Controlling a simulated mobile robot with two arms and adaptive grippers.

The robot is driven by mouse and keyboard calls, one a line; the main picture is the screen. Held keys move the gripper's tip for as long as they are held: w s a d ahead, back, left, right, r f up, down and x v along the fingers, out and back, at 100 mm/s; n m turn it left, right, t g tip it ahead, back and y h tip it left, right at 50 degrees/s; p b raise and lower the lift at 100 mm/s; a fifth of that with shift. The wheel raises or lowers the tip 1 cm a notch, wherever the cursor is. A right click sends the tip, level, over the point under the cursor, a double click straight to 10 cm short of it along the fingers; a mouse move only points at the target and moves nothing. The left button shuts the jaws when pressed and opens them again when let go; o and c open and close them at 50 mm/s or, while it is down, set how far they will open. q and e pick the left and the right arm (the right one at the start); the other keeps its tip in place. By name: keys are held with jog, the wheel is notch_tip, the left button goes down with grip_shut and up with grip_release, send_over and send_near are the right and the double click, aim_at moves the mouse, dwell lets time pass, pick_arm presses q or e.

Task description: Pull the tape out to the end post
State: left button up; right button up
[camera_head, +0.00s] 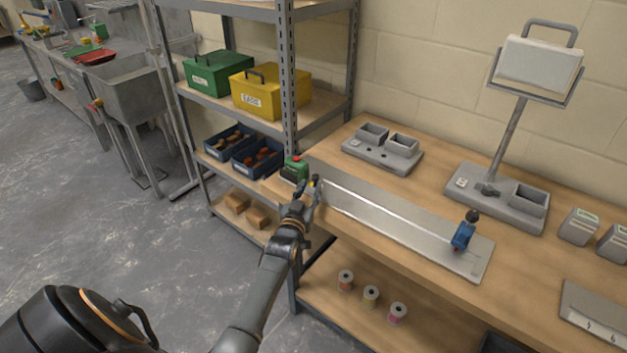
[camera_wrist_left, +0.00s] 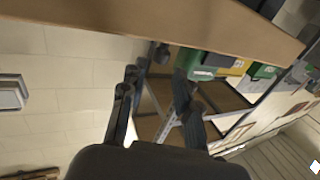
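A green tape case (camera_head: 294,170) with a red knob stands at the left end of a long grey board (camera_head: 385,208) on the bench. A blue end post (camera_head: 463,234) with a dark knob stands near the board's right end. A pale straight line runs along the board between them; I cannot tell whether it is tape or a marking. My left gripper (camera_head: 312,190) is at the board's left end, close beside the case. Its fingers (camera_wrist_left: 158,100) are apart in the left wrist view, with no held thing visible between them. The green case (camera_wrist_left: 193,63) appears beyond them. My right gripper is not in view.
A shelf left of the bench holds a green box (camera_head: 217,73), a yellow box (camera_head: 271,92) and blue bins (camera_head: 257,155). Grey trays (camera_head: 383,149) and a stand (camera_head: 497,193) are behind the board. Spools (camera_head: 371,296) sit on the lower shelf.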

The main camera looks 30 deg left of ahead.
aim_at(314, 179)
pick_arm(q)
jog(key=shift+x, duration=1.95)
grip_shut()
